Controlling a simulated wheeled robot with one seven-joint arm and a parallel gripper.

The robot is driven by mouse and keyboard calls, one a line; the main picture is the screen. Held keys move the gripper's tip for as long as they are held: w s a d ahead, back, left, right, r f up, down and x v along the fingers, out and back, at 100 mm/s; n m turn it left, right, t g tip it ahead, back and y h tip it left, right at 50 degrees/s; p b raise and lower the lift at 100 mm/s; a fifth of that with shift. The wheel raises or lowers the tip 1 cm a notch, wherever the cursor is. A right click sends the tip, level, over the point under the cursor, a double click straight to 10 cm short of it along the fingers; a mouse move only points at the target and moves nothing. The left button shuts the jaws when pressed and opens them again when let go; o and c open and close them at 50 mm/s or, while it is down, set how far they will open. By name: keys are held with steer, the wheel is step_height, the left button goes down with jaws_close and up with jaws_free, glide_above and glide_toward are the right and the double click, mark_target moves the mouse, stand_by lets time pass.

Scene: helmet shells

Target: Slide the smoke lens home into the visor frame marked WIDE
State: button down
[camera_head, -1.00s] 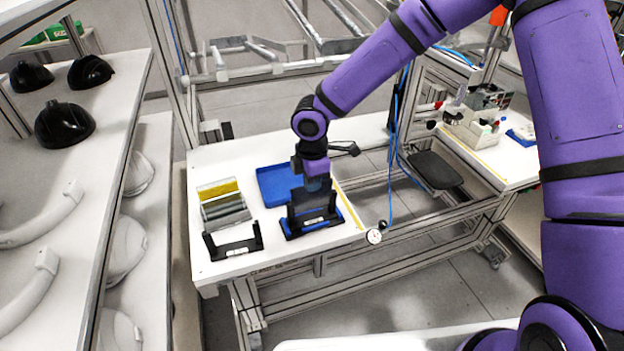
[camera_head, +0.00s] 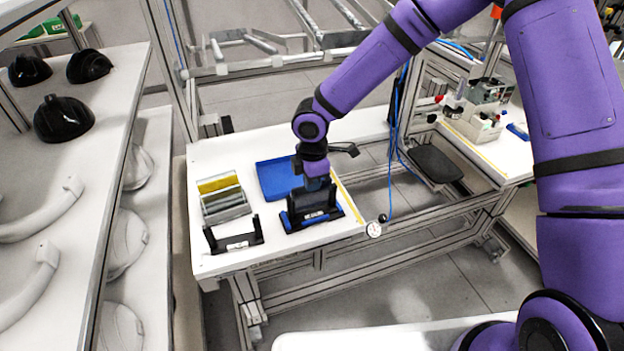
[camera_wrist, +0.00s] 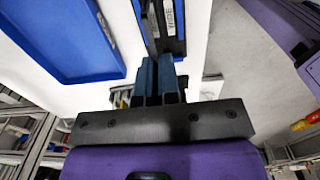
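The smoke lens (camera_head: 311,197) is a dark, wide plate held upright by my gripper (camera_head: 316,183). In the wrist view my gripper (camera_wrist: 158,68) has its two blue-grey fingers close together on the lens's upper edge, and the lens shows nearly edge-on. The lens stands low in a black visor frame (camera_head: 313,219) with a blue base and a white label, between its end posts. I cannot tell whether it is fully seated. A second black frame (camera_head: 235,243) with a white label stands empty to the left.
A rack (camera_head: 222,201) with a yellow lens and clear or grey ones stands behind the empty frame. A blue tray (camera_head: 277,178) lies behind my gripper and also shows in the wrist view (camera_wrist: 65,40). A yellow line runs near the table's right edge.

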steer(key=shift+f, duration=0.6)
steer(key=c, duration=1.3)
jaws_free()
steer(key=shift+o, duration=0.2)
step_height(320, 180, up, 11)
